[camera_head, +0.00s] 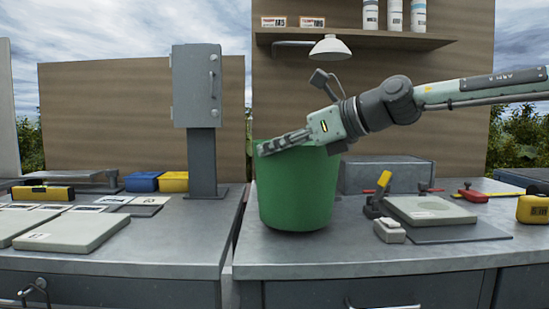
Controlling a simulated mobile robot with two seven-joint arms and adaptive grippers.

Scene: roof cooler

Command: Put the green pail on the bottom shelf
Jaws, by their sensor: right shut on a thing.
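The green pail (298,192) stands upright on, or just above, the right-hand grey workbench near its left edge; I cannot tell whether its base touches. My right gripper (268,149) reaches in from the right and is shut on the pail's upper rim. The arm and gripper hide part of the rim. A wooden shelf (360,39) is fixed to the brown panel above and behind the pail. I cannot tell whether it is the bottom shelf. My left gripper is not in view.
A lamp (330,47) hangs below the shelf. Bottles (394,14) and small boxes (312,22) stand on it. A grey box on a post (197,86) rises left of the pail. A clamp (378,193), a slab (430,209) and a yellow tape measure (533,209) lie to the right.

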